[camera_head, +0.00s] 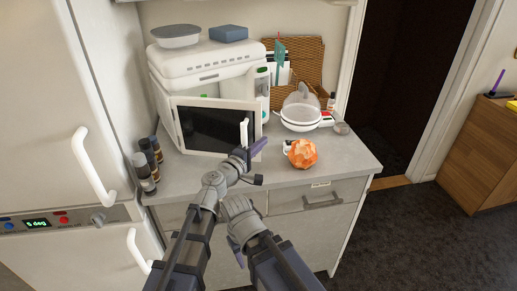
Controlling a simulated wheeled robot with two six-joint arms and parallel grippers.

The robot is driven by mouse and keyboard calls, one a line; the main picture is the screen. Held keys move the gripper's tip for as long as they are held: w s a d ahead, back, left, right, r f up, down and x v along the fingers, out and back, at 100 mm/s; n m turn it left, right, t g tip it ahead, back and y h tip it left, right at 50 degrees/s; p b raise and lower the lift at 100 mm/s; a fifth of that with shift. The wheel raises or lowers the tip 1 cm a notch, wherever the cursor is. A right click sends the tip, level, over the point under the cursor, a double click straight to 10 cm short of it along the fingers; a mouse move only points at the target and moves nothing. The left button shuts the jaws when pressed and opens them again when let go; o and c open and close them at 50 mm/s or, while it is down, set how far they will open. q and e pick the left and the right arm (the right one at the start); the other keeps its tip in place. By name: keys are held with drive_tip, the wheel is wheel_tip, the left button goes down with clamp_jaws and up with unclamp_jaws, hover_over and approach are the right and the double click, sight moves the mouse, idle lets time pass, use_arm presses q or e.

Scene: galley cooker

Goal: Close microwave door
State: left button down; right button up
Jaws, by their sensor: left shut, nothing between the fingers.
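The white microwave (206,68) stands on the counter against the back wall. Its door (190,101), a white frame around a dark window, stands partly open, swung out from the body with its hinge side at the left. A pale upright handle (244,131) is near the door's free right edge. My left gripper (260,146) is shut and empty, with purple fingers in front of the door's lower right corner, just below the handle. I cannot tell whether it touches the door. My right gripper (237,250) is low in front of the drawers, mostly hidden by its arm.
A glass-domed pan (300,120) and an orange faceted ball (302,153) are on the counter right of the door. Several dark bottles (145,172) stand left of it. A grey bowl (176,36) and blue box (228,33) sit on top of the microwave. The floor at right is clear.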

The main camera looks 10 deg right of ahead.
use_arm(q)
drive_tip(key=w+d, duration=0.1)
drive_tip(key=w, duration=1.4)
drive_tip(key=shift+w+d, duration=0.4)
drive_tip(key=shift+s, duration=0.15)
